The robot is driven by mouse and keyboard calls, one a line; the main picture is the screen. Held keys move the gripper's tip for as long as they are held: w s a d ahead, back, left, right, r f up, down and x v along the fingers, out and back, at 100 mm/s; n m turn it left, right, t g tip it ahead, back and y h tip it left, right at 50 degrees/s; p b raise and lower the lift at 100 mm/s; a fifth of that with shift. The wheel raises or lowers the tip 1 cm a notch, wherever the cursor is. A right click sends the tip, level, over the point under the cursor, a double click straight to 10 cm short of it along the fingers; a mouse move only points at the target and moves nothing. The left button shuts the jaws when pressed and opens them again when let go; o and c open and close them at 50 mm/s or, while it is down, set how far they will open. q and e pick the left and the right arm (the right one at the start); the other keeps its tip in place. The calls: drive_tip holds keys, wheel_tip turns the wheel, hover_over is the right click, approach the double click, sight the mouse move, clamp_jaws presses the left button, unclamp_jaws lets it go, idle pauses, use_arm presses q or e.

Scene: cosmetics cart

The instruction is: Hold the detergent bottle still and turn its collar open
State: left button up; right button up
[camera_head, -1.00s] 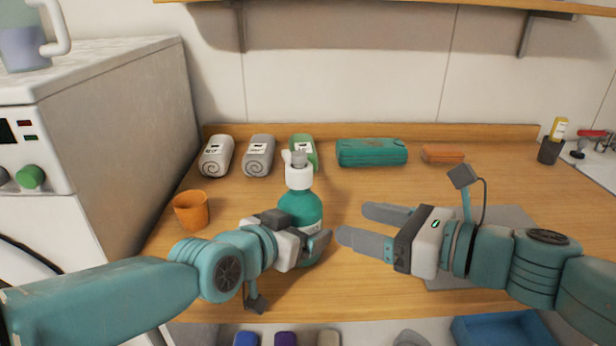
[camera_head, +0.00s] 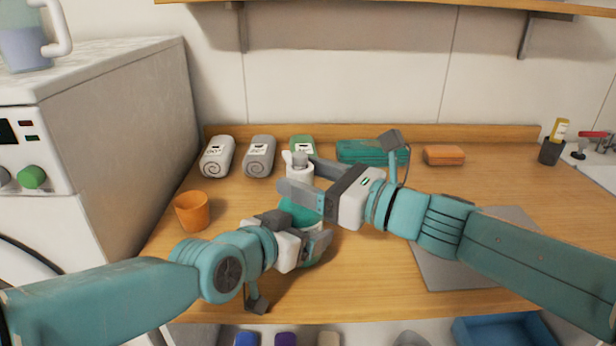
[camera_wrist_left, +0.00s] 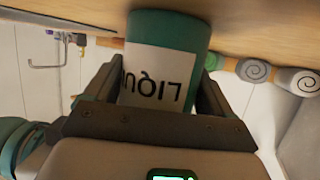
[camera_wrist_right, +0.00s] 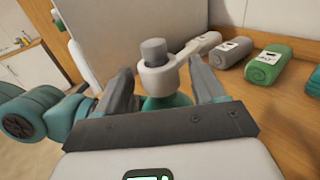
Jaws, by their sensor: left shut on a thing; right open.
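The teal detergent bottle (camera_head: 299,212) stands upright on the wooden counter. Its label shows in the left wrist view (camera_wrist_left: 155,82). My left gripper (camera_head: 318,246) is shut on the bottle's body, one finger on each side. The white collar (camera_wrist_right: 158,80) with its grey top and side spout shows in the right wrist view; it also shows in the head view (camera_head: 300,172). My right gripper (camera_head: 298,178) is open, with its fingers on either side of the collar. I cannot tell whether they touch it. The right hand hides part of the bottle's upper body.
An orange cup (camera_head: 191,212) stands left of the bottle. Rolled towels (camera_head: 259,157) and a teal case (camera_head: 362,152) lie along the back. An orange block (camera_head: 443,155) lies farther right. A grey mat (camera_head: 440,268) lies under my right arm. A white machine (camera_head: 110,130) borders the left.

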clamp_jaws()
drive_tip(key=shift+w+r+n+g, duration=0.1)
drive_tip(key=shift+w+n+g, duration=0.05)
drive_tip(key=shift+n+g, duration=0.25)
drive_tip(key=shift+n+g+y, duration=0.3)
drive_tip(key=shift+g+y, duration=0.1)
drive_tip(key=n+g, duration=0.1)
drive_tip(key=n+g+y, duration=0.1)
drive_tip(key=g, duration=0.1)
drive_tip(key=n+g, duration=0.1)
drive_tip(key=shift+w+g+y, duration=0.3)
drive_tip(key=shift+y, duration=0.1)
drive_tip(key=n+g, duration=0.1)
drive_tip(key=g, duration=0.1)
drive_tip(key=n+g, duration=0.3)
drive_tip(key=g, duration=0.1)
drive_tip(key=shift+w+g, duration=0.3)
drive_tip(key=shift+n+g, duration=0.3)
drive_tip(key=shift+n, duration=0.1)
drive_tip(key=shift+s+d+n+g, duration=0.1)
drive_tip(key=shift+n+g, duration=0.2)
